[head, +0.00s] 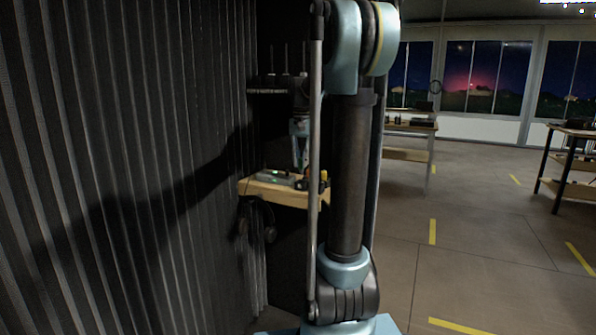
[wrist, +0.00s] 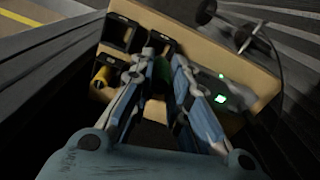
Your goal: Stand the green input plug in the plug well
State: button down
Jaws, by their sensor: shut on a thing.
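My gripper (wrist: 160,66) points down over a wooden shelf, its fingers shut on the green input plug (wrist: 161,72). Only a dark green sliver of the plug shows between the fingers. Several black square-rimmed wells stand on the shelf beside the fingertips: one at the far left (wrist: 119,33) looks empty, and one near the fingertips (wrist: 158,44) is partly covered. I cannot tell which is the plug well, or whether the plug touches one. In the head view my gripper (head: 301,168) is small, just above the shelf, and the plug cannot be made out.
A yellow cylinder (wrist: 102,76) sits in a well left of my fingers. A grey device with a lit green square (wrist: 221,98) lies to their right. The wooden shelf (head: 285,194) adjoins a dark ribbed wall (head: 130,150). Dark headphones-like items (head: 259,220) hang below it.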

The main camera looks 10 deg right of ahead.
aim_at(302, 169)
notch_tip(302, 169, down, 3)
jog(key=shift+f, duration=0.1)
jog(key=shift+w+d+f, duration=0.15)
jog(key=shift+f, duration=0.15)
jog(key=shift+f, duration=0.55)
jog(key=c, duration=1.5)
grip_release()
jog(key=shift+c, duration=0.2)
jog(key=shift+r, duration=0.1)
notch_tip(302, 169, up, 13)
